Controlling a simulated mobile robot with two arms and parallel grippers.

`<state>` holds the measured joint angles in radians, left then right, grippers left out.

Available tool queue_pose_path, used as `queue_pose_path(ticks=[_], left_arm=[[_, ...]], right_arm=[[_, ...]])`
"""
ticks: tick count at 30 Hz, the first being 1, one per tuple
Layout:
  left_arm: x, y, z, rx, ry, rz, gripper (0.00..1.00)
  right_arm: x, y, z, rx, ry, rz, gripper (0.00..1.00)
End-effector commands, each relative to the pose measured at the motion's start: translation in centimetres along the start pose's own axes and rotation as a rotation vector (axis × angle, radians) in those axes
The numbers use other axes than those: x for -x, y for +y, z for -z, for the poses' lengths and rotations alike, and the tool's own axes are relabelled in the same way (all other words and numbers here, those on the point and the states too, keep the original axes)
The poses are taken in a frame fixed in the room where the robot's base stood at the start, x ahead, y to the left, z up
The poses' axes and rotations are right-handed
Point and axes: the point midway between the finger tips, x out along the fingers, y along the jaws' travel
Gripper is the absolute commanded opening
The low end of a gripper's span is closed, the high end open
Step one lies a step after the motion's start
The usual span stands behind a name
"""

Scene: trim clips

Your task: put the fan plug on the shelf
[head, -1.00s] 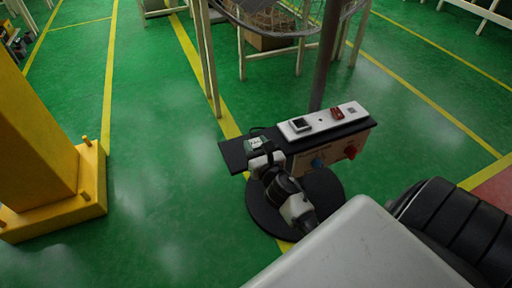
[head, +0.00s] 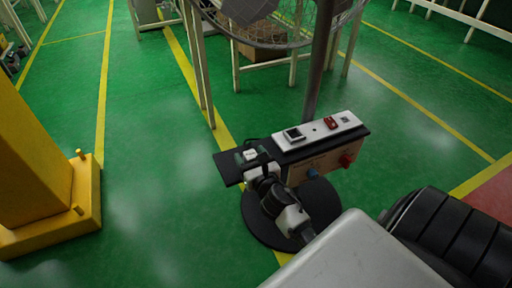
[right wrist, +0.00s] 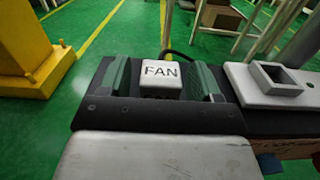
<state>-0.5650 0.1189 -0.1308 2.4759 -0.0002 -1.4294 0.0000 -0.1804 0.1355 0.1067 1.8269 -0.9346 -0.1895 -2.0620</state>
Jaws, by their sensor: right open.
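The fan plug (right wrist: 161,80) is a white block marked FAN. It rests on the black shelf (head: 228,170) at the left end of the socket unit, and it also shows in the head view (head: 250,155). My right gripper (right wrist: 160,82) is open, with one green finger on each side of the plug. Gaps show between the plug and both fingers. In the head view, my right gripper (head: 252,158) is low over the shelf. The plug's lower part is hard to make out. My left gripper is in neither view now.
Right of the shelf is a white panel (head: 320,130) with a square socket (right wrist: 275,79) and a red switch (head: 330,123). A dark cable (right wrist: 179,55) runs behind the plug. A pole (head: 318,65) rises behind the unit. A yellow post (head: 35,150) stands left on green floor.

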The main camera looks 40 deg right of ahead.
Motion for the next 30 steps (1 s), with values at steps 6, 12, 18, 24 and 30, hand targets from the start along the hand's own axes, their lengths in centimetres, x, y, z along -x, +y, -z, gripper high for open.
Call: queue_pose_path(ticks=[6,12,18,24,30], left_arm=[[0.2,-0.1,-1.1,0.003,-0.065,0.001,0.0],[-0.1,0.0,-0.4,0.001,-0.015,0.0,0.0],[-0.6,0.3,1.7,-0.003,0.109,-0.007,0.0],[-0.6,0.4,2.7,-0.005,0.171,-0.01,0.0],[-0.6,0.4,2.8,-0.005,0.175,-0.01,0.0]], right_arm=[[2.9,0.0,-0.1,-0.001,0.003,0.001,0.64],[7.4,0.0,0.1,-0.003,0.003,0.002,0.64],[10.7,0.0,0.0,-0.002,0.002,0.001,0.64],[11.9,-0.1,-0.4,-0.061,0.002,0.014,0.64],[12.3,-0.4,-1.1,-0.699,0.054,0.149,0.64]])
